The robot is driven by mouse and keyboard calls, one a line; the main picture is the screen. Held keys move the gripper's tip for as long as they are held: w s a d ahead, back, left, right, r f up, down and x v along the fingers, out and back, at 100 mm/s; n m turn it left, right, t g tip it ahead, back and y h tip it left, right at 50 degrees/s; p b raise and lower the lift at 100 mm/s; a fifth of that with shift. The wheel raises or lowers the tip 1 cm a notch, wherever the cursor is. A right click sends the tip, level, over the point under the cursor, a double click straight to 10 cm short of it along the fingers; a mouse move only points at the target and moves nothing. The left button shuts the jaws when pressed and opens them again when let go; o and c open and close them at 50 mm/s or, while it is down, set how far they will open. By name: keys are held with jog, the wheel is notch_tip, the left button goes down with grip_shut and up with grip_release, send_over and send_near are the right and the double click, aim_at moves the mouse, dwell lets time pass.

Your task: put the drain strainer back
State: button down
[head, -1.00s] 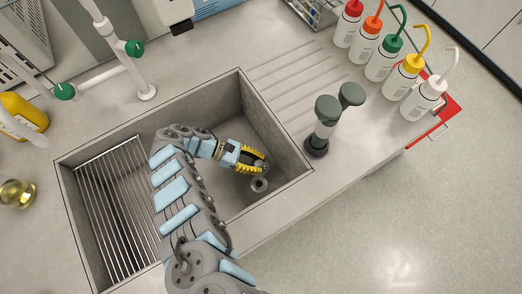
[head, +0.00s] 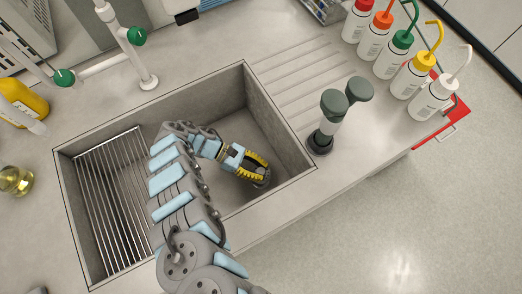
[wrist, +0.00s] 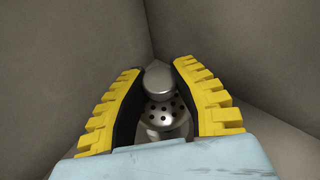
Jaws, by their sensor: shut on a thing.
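My gripper (head: 262,171) is down in the sink (head: 270,118), low in its right part near the front corner. In the wrist view its yellow, black-padded fingers (wrist: 158,70) are shut on the drain strainer (wrist: 165,112). The strainer is shiny metal, with a round knob between the fingertips and a perforated disc below it. A pale metal part shows just under the disc. The drain is at the gripper's tips in the head view, mostly hidden by the fingers. I cannot tell whether the strainer is seated in it.
A wire rack (head: 112,195) covers the sink's left part. Sink walls rise close around the gripper. A faucet (head: 148,80) stands behind the sink. A dark green-topped eyewash fitting (head: 322,140) and several wash bottles (head: 410,75) stand on the right.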

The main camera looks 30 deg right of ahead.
jog(key=shift+f+b, duration=2.5)
jog(key=shift+f, duration=1.25)
jog(key=shift+r, duration=0.1)
jog(key=c, duration=0.9)
grip_release()
